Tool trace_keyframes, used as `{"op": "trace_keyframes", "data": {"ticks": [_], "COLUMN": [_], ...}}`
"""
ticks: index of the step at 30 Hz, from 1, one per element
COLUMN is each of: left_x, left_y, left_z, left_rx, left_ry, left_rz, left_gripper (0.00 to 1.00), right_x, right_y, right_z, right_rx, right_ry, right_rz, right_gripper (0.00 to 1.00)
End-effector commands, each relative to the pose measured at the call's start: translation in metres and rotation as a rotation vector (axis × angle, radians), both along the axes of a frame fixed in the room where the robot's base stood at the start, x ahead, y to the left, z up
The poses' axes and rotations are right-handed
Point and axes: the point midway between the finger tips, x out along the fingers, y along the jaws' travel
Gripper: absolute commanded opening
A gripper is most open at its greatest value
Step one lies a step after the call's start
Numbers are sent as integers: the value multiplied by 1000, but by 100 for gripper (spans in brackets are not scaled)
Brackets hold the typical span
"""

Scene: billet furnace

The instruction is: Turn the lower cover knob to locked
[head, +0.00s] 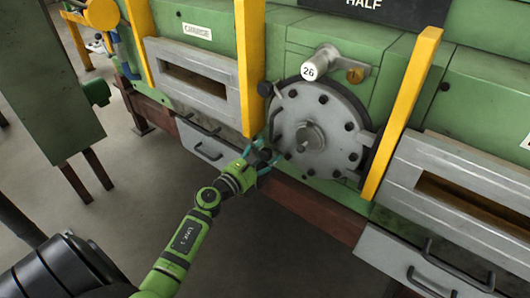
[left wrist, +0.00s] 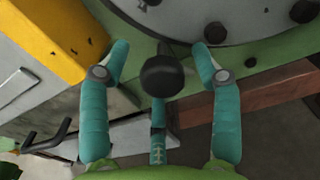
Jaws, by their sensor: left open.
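The round grey cover (head: 340,112) is on the green furnace front, with bolts around its rim and a hub at its middle. A dark upper knob (head: 265,88) sits at its upper left edge. The lower cover knob (left wrist: 162,75) is a black ball on a stem in the left wrist view. My left gripper (head: 262,154) is at the cover's lower left edge. In the left wrist view its teal fingers (left wrist: 162,64) are open on either side of the knob, with visible gaps. The lower knob is mostly hidden by the gripper in the head view. My right gripper is out of view.
Yellow posts (head: 250,65) and (head: 402,110) flank the cover. A white cylinder marked 26 (head: 311,70) and a brass knob (head: 355,75) stand above it. Grey drawers with handles (head: 205,140) lie low on the front. A brown beam (head: 315,208) runs below.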

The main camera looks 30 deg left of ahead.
Motion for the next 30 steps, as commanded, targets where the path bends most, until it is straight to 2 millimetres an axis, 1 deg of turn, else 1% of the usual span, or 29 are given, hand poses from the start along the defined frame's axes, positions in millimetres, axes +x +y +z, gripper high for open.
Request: {"op": "trace_keyframes", "data": {"ticks": [3, 11, 12, 14, 15, 25, 30], "left_x": [6, 7, 7, 7, 7, 8, 8], "left_y": [-1, -1, -1, -1, -1, -1, 0], "left_z": [0, -1, -1, -1, 0, 2, 4], "left_rx": [-2, -2, -2, -2, -2, -14, -69], "left_ry": [0, 1, 1, 1, 1, -3, -1], "left_rz": [0, -1, -1, -1, -1, 0, -1], "left_gripper": [64, 64, 48, 24, 8, 8, 8], "right_x": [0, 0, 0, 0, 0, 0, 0], "right_y": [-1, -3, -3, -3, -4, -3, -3], "right_z": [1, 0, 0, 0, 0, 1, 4], "right_rx": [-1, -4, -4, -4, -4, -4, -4], "right_ry": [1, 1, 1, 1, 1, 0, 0], "right_rz": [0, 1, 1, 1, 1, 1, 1], "right_gripper": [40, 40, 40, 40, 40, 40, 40]}}
